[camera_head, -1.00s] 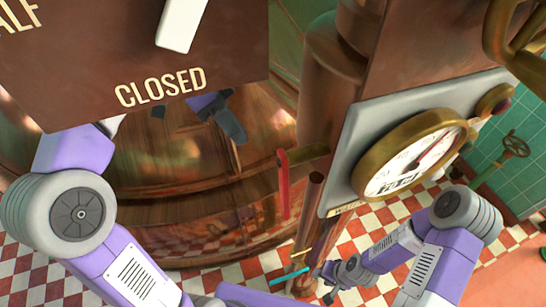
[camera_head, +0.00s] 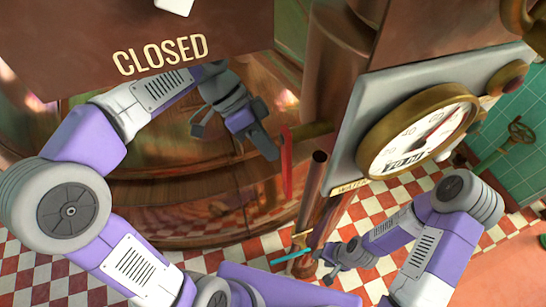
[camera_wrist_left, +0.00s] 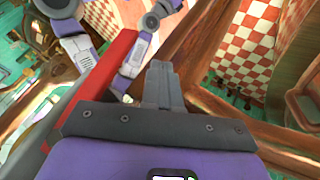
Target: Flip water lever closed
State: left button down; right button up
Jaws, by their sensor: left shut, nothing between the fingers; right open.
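A red lever (camera_head: 287,170) hangs almost vertical from a brass pipe beside the copper kettle. My left gripper (camera_head: 266,148) is just left of it in the head view, with its fingers together and nothing between them. In the left wrist view the shut fingers (camera_wrist_left: 161,84) point forward and the red lever (camera_wrist_left: 108,67) runs slanted along their left side. I cannot tell whether they touch. My right gripper (camera_head: 332,273) is low and open, away from the red lever, near a cyan handle (camera_head: 291,257).
A brown sign marked CLOSED (camera_head: 160,50) covers the upper left. A round brass gauge (camera_head: 418,135) on a grey panel stands right of the lever. A copper pipe (camera_head: 313,185) hangs just right of it. The kettle's copper wall (camera_head: 200,195) lies behind my left arm.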

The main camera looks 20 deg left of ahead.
aim_at(287, 167)
pick_arm(q)
jog(key=s+d, duration=0.1)
jog(key=s+d+r, duration=0.1)
jog(key=s, duration=0.1)
jog(key=shift+s+p, duration=0.1)
jog(key=shift+p, duration=0.2)
